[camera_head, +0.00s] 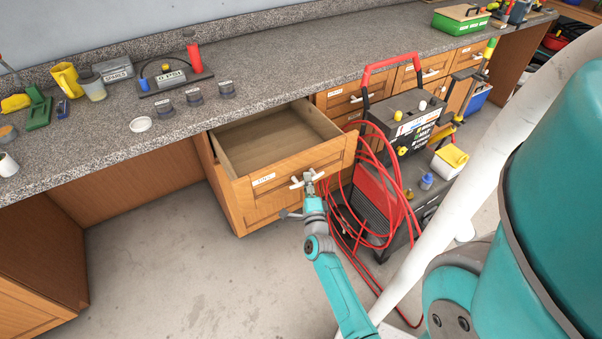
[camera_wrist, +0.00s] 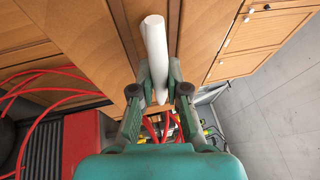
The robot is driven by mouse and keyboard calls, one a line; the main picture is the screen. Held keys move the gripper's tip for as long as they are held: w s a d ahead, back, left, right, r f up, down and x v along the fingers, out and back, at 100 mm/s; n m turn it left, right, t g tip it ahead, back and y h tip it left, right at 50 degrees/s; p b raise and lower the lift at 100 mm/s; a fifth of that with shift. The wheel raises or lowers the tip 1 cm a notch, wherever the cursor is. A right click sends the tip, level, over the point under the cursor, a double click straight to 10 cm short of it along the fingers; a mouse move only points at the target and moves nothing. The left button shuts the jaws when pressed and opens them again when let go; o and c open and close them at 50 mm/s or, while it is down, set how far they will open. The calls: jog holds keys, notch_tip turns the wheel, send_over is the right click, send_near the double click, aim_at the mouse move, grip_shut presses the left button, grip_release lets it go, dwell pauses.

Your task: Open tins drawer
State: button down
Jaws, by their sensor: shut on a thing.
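A wooden drawer (camera_head: 283,196) stands pulled out from under the grey counter, and its inside shows empty wood. Its front carries a small white label (camera_head: 263,179), too small to read surely, and a white bar handle (camera_head: 298,182). My gripper (camera_head: 311,184) is at the handle, shut on it. In the wrist view the white handle (camera_wrist: 154,45) stands between the two green fingers of my gripper (camera_wrist: 158,95). The fingers hide part of the handle.
A wheeled machine (camera_head: 404,125) with red hoses (camera_head: 383,190) stands close to the right of the drawer. More drawers (camera_head: 342,95) are behind it. Jars, a yellow mug (camera_head: 67,80) and tools lie on the counter (camera_head: 290,62). Floor left of the drawer (camera_head: 160,260) is clear.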

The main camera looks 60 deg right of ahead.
jog(key=s+a, duration=0.2)
jog(key=s, duration=0.1)
jog(key=s+a, duration=0.1)
jog(key=shift+s, duration=0.4)
jog(key=c, duration=1.2)
grip_release()
jog(key=shift+o, duration=0.2)
jog(key=v, duration=1.2)
jog(key=shift+w, duration=0.1)
